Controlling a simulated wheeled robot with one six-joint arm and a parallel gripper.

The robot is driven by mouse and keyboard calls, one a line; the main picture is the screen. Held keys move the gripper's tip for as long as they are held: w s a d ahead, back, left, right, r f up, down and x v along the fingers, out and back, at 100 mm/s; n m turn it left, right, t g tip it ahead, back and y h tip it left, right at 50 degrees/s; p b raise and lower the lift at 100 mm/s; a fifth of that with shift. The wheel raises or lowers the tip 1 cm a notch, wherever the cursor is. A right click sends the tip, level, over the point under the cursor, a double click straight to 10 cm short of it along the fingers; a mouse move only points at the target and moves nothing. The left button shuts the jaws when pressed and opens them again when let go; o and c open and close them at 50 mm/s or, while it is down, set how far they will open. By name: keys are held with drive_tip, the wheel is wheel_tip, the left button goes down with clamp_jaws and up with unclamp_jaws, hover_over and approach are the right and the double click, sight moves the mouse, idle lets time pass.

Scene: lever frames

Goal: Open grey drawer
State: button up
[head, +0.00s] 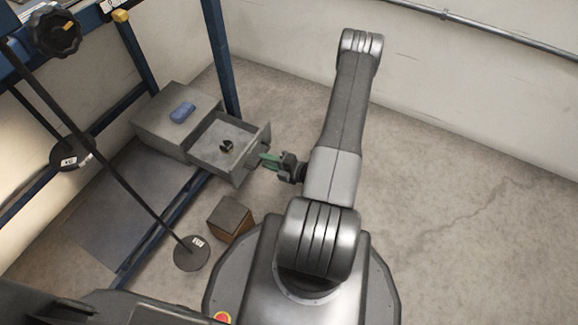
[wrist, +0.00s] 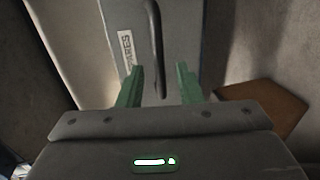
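The grey drawer (head: 251,160) is pulled well out of its grey cabinet (head: 150,128), and its inside shows. A small dark object (head: 227,146) lies in it. My gripper (head: 268,160), with green fingers, is at the drawer's front. In the wrist view, the drawer front (wrist: 188,25) carries a white label (wrist: 126,48) and a long dark handle (wrist: 156,45). My gripper's fingers (wrist: 158,88) are apart, one on each side of the handle's end, with gaps showing. I see no clear contact with the handle.
A blue object (head: 183,112) lies on the cabinet top. A brown box (head: 231,217) and a black round base with a pole (head: 192,254) stand on the floor nearby. Blue frame posts (head: 221,60) rise behind and left. The floor at right (head: 460,200) is clear.

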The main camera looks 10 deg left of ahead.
drive_tip(key=p+v, duration=0.2)
drive_tip(key=v, duration=1)
drive_tip(key=shift+p, duration=0.4)
drive_tip(key=shift+s, duration=0.1)
drive_tip(key=b+x, duration=0.3)
drive_tip(key=x, duration=1)
drive_tip(key=shift+a, duration=0.3)
drive_tip(key=shift+b, duration=0.35)
